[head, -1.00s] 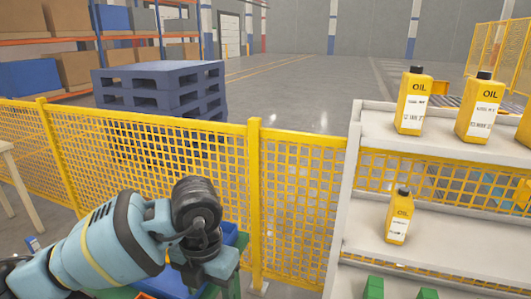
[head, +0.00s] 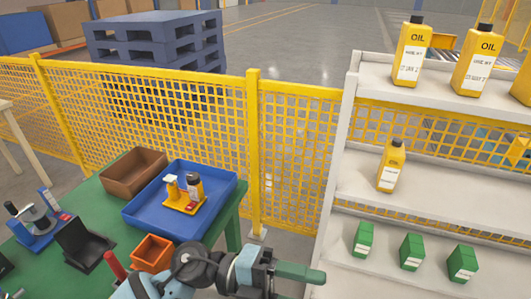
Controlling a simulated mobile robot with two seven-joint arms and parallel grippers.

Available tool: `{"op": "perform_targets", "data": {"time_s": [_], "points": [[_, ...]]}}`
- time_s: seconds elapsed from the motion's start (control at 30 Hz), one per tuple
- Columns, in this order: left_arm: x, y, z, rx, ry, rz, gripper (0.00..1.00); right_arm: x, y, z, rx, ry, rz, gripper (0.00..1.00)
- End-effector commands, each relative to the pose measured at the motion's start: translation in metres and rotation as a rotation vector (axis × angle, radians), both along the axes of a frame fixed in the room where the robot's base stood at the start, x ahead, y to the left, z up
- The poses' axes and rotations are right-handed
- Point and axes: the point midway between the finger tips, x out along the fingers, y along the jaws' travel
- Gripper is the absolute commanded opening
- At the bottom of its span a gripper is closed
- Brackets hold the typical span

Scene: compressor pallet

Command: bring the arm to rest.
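My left arm enters from the bottom left of the head view and bends to the right in front of the table. Its gripper (head: 298,272) points right, between the green table (head: 82,190) and the white shelf (head: 350,130). Its green fingers appear as one narrow shape seen from the side, so any gap between them is hidden. I see nothing clearly held in it. My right gripper is not in view.
A blue tray (head: 140,216) holds a small yellow-based assembly (head: 184,200). A brown bin (head: 133,172), an orange bin (head: 151,254) and a black holder (head: 82,243) are near it. The shelf carries yellow oil bottles (head: 391,167) and green boxes (head: 411,252). A yellow mesh fence (head: 290,150) stands behind.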

Motion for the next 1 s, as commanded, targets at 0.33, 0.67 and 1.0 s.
{"op": "perform_targets", "data": {"time_s": [0.33, 0.67, 1.0], "points": [[0.05, 0.057, -0.022, -0.401, 0.571, 0.565, 0.59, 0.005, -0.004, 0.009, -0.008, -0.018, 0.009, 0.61], [0.038, 0.163, -0.162, -0.424, 1.161, 1.179, 0.59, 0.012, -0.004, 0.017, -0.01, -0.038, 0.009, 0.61], [-0.089, 0.245, -0.299, -0.181, 1.686, 1.624, 0.59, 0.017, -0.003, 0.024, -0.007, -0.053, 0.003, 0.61]]}}
